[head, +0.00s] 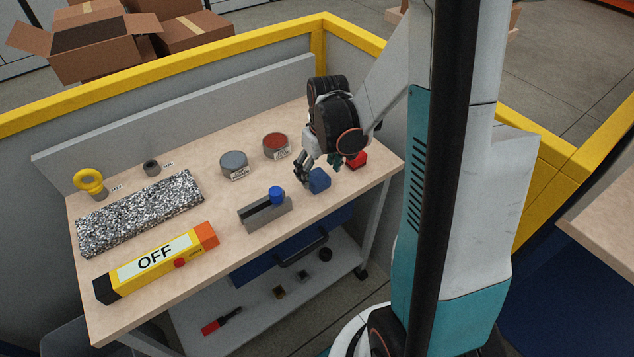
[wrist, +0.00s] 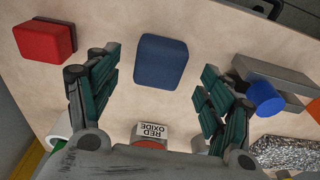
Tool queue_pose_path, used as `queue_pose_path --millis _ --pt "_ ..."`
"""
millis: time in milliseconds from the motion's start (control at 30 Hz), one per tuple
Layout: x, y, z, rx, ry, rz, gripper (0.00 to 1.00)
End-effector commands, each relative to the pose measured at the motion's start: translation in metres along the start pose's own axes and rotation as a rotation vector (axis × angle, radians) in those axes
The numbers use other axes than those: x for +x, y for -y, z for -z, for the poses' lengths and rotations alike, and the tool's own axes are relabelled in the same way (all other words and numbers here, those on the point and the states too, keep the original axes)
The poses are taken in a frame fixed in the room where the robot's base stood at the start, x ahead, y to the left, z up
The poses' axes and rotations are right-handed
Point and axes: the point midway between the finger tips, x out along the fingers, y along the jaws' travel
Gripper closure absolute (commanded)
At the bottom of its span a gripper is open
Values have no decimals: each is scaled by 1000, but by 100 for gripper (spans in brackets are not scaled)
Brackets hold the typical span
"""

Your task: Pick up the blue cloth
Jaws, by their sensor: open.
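The blue cloth (head: 319,181) looks like a small folded block lying on the wooden workbench top (head: 225,208), near its front right edge. In the wrist view the cloth (wrist: 162,62) sits a little beyond the fingertips, in line with the space between them. My gripper (head: 304,178) is beside and just above the cloth in the head view. In the wrist view my gripper (wrist: 160,88) has its two green-padded fingers spread apart with nothing between them.
A red block (head: 356,160) lies right of the cloth. A grey holder with a blue knob (head: 276,194) stands to its left. A red-oxide tin (head: 275,145) and a grey tin (head: 233,163) stand behind.

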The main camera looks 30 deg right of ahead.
Motion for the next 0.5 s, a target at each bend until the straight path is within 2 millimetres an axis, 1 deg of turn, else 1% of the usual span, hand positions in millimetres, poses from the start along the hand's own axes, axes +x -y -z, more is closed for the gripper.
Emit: queue_pose_path --millis 33,200,300,467,500 --pt "11 0 1 0 0 0 27" --pt "35 0 3 0 0 0 27" --pt "40 0 2 0 0 0 27" --pt "39 0 3 0 0 0 27" --pt "39 0 3 0 0 0 29"
